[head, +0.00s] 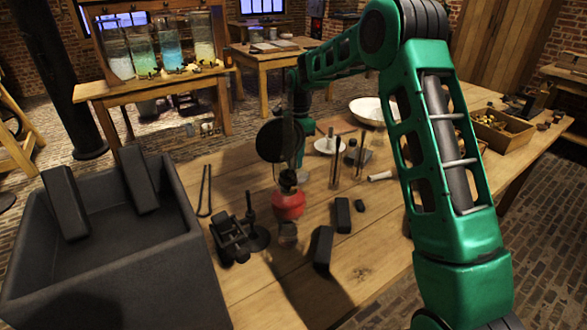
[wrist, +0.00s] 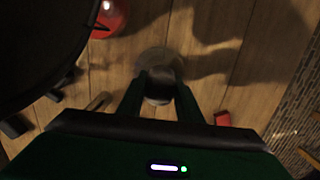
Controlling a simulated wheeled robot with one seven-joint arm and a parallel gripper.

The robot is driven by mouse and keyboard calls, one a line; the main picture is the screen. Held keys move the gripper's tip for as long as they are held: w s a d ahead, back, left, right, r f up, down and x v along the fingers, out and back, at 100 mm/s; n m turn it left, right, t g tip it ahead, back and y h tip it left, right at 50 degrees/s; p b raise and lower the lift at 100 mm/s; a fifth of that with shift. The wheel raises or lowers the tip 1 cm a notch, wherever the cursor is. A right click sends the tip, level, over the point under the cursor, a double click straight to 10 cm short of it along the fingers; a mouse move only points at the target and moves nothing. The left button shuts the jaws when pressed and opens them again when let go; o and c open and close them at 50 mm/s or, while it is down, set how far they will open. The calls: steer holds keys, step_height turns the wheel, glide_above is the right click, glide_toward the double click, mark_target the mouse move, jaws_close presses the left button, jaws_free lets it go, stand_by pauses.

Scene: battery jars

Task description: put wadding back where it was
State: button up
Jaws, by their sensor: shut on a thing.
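In the wrist view my gripper (wrist: 161,84) points down at the wooden table, its two fingers shut on a small grey, rounded piece (wrist: 160,93), which looks like the wadding. The view is dark, so its texture is unclear. A round, see-through rim (wrist: 154,60), like a glass vessel, shows just beyond the fingertips; I cannot tell whether the piece is inside it or above it. In the head view a small glass vessel (head: 288,232) stands in front of a red vessel (head: 288,205). My fingers and the grey piece cannot be made out there.
The red vessel also shows in the wrist view (wrist: 108,20). A black stand (head: 240,238) is to the left and dark blocks (head: 324,247) to the right. A large grey bin (head: 110,255) stands at left. Upright glass tubes (head: 334,172) rise behind.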

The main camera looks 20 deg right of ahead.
steer(key=shift+f, duration=2.25)
steer(key=shift+f, duration=0.1)
steer(key=o, duration=1.2)
